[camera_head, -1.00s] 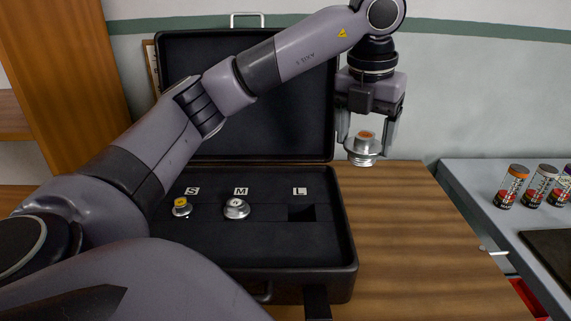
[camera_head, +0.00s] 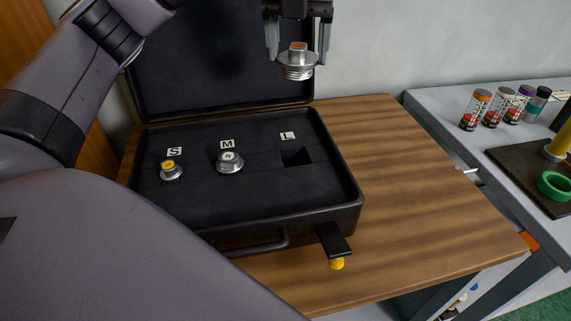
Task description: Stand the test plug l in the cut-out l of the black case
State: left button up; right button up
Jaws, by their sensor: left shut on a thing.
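The test plug l (camera_head: 297,66) is a silver stepped disc with an orange top. My left gripper (camera_head: 298,50) is shut on it and holds it upright in the air, in front of the raised lid and above the case's back right part. The black case (camera_head: 240,213) lies open on the wooden table. Its cut-out l (camera_head: 297,157), a dark square hole beside the L label (camera_head: 287,135), is empty. The plug is apart from the case floor. My right gripper is not in view.
A yellow-topped plug (camera_head: 171,170) stands by the S label and a silver plug (camera_head: 230,162) by the M label. The wooden table (camera_head: 400,180) is clear right of the case. A grey bench (camera_head: 440,110) at right holds several small canisters (camera_head: 475,110) and a green ring (camera_head: 555,186).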

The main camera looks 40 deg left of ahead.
pick_arm(q)
jog(key=shift+f+b, duration=1.05)
jog(key=shift+f, duration=8.9)
jog(key=shift+f, duration=0.1)
